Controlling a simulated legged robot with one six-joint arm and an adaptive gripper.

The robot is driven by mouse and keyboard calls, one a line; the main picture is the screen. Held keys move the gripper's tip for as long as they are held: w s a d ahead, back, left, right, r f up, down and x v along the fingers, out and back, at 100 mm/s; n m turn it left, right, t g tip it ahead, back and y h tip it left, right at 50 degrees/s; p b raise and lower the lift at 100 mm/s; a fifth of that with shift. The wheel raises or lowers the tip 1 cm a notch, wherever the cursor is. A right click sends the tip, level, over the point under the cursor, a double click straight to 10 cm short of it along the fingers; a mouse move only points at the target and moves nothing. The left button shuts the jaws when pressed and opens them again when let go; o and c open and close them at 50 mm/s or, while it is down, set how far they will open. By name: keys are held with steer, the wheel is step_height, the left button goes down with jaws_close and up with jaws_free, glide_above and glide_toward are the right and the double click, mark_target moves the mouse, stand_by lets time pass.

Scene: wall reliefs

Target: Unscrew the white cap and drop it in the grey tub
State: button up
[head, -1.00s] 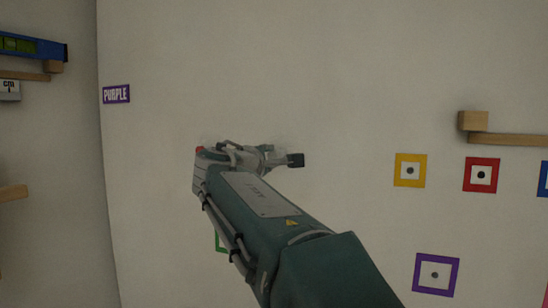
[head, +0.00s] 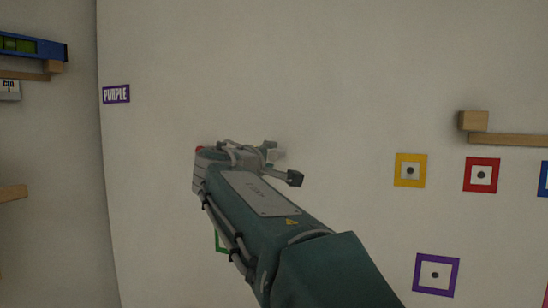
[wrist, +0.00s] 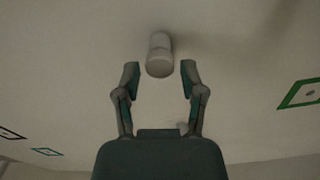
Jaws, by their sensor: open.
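The white cap (wrist: 160,58) is a short pale cylinder standing out from the wall in the wrist view. My gripper (wrist: 160,78) is open, with one finger on each side of the cap's near end. The fingers are apart from the cap, and nothing is held. In the head view my gripper (head: 281,163) is at the wall, with a pale shape, likely the cap (head: 277,155), partly hidden behind it. The grey tub is not visible in any view.
A purple label (head: 116,94) is on the wall at left. Yellow (head: 410,171), red (head: 481,175) and purple (head: 435,275) square markers are at right. A wooden ledge (head: 520,140) juts out at right. A blue level (head: 30,46) rests on the side wall.

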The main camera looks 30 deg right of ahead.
steer(key=m, duration=0.8)
steer(key=shift+r+m, duration=0.1)
steer(key=shift+m, duration=0.3)
steer(key=m, duration=0.3)
steer(key=shift+s+m, duration=0.1)
steer(key=shift+m, duration=0.2)
steer(key=m, duration=0.4)
steer(key=shift+d, duration=0.1)
jaws_close()
steer(key=n, duration=0.5)
